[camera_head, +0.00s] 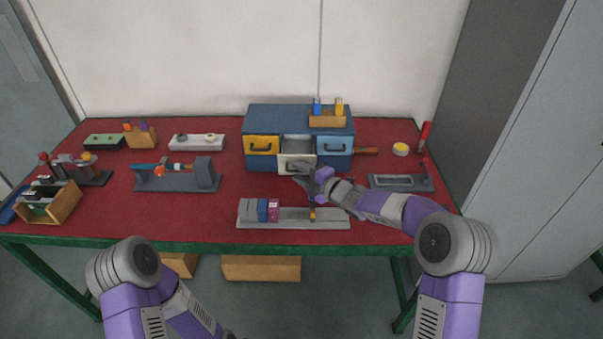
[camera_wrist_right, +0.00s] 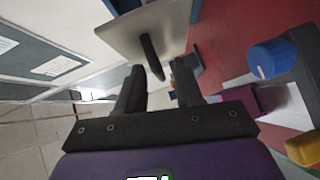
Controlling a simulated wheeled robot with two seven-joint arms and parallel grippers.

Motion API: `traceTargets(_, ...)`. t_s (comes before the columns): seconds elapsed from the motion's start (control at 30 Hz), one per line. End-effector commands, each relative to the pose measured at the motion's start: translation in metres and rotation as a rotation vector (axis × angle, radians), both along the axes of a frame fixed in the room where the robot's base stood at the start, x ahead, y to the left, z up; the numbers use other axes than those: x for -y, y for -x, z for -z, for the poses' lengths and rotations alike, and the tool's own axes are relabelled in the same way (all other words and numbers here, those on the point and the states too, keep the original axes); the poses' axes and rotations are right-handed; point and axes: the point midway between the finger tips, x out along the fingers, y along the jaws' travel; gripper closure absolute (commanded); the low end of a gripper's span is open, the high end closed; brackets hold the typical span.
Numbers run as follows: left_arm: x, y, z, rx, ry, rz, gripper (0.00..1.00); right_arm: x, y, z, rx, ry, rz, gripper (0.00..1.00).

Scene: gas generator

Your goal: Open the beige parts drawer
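The beige parts drawer (camera_head: 297,164) is in the middle of the blue cabinet (camera_head: 290,117). Its front stands out from the cabinet, and the grey inside shows behind it, so it is partly open. My right gripper (camera_head: 303,178) is just in front of the drawer's lower right part. In the right wrist view the beige front (camera_wrist_right: 150,22) carries a dark bar handle (camera_wrist_right: 152,58). The two dark fingers of my right gripper (camera_wrist_right: 160,72) are apart, with the handle's near end between or just beyond their tips; contact is not visible. My left gripper is outside the frame.
A grey rack (camera_head: 325,222) with blue and magenta blocks lies below my right gripper. A grey tray (camera_head: 401,183) is at the right. Red tabletop between fixture and rack is free.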

Motion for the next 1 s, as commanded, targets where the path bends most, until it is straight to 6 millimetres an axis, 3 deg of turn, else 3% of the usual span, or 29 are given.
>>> traceTargets(0.17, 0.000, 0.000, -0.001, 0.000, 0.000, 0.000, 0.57, 0.005, 0.005, -0.001, -0.001, 0.001, 0.001, 0.64)
traceTargets(0.6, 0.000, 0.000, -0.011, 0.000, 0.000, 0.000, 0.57, 0.046, 0.051, -0.012, 0.000, 0.000, 0.001, 0.64)
traceTargets(1.0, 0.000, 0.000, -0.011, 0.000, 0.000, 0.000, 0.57, 0.049, 0.056, -0.012, 0.000, 0.000, 0.000, 0.64)
